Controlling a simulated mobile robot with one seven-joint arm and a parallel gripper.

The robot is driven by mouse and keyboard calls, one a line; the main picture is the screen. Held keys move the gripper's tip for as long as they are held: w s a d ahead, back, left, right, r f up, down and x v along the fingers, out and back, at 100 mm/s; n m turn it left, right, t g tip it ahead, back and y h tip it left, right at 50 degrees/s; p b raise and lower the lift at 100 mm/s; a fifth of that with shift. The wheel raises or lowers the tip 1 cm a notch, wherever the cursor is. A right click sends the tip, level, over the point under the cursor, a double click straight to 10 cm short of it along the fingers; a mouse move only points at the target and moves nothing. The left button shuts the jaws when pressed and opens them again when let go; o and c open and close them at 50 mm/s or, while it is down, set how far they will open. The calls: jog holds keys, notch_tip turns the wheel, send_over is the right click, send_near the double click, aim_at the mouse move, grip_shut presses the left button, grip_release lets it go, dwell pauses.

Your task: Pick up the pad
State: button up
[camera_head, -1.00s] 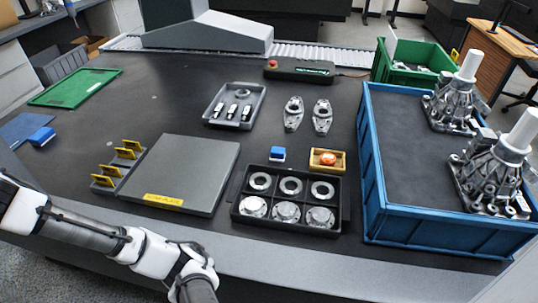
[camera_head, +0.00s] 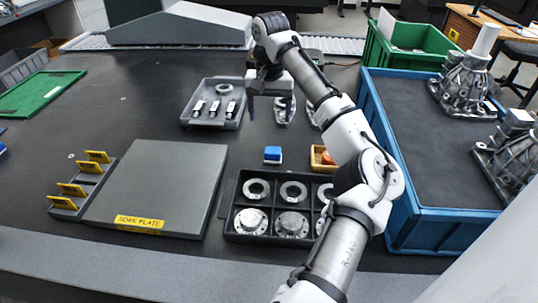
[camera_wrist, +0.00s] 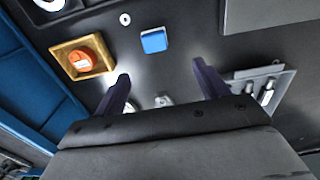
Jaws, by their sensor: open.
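A small blue-topped block with a white lower part, which looks like the pad (camera_head: 272,154), lies on the dark table behind the black parts tray. In the wrist view the blue pad (camera_wrist: 154,41) lies beyond my two fingertips, roughly in line with the gap between them. My gripper (camera_wrist: 161,76) is open and empty, above the table and apart from the pad. In the head view my gripper (camera_head: 270,92) hangs behind the pad, near the grey tray.
A yellow tray (camera_wrist: 66,72) with an orange round item (camera_wrist: 82,59) sits beside the pad. The black tray (camera_head: 228,225) holds metal rings and flanges. A grey tray (camera_head: 188,117), a grey plate (camera_head: 165,180) and a blue crate (camera_head: 440,225) stand around. My arm covers part of the black tray.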

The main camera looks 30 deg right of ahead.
aim_at(273, 150)
jog(key=f, duration=0.8)
jog(key=shift+s+d+f, duration=0.15)
jog(key=shift+s+f, duration=0.05)
jog(key=shift+f, duration=0.05)
jog(key=f, duration=0.5)
jog(key=shift+s+d, duration=0.1)
jog(key=shift+s, duration=0.15)
jog(key=c, duration=1.1)
notch_tip(273, 150, up, 10)
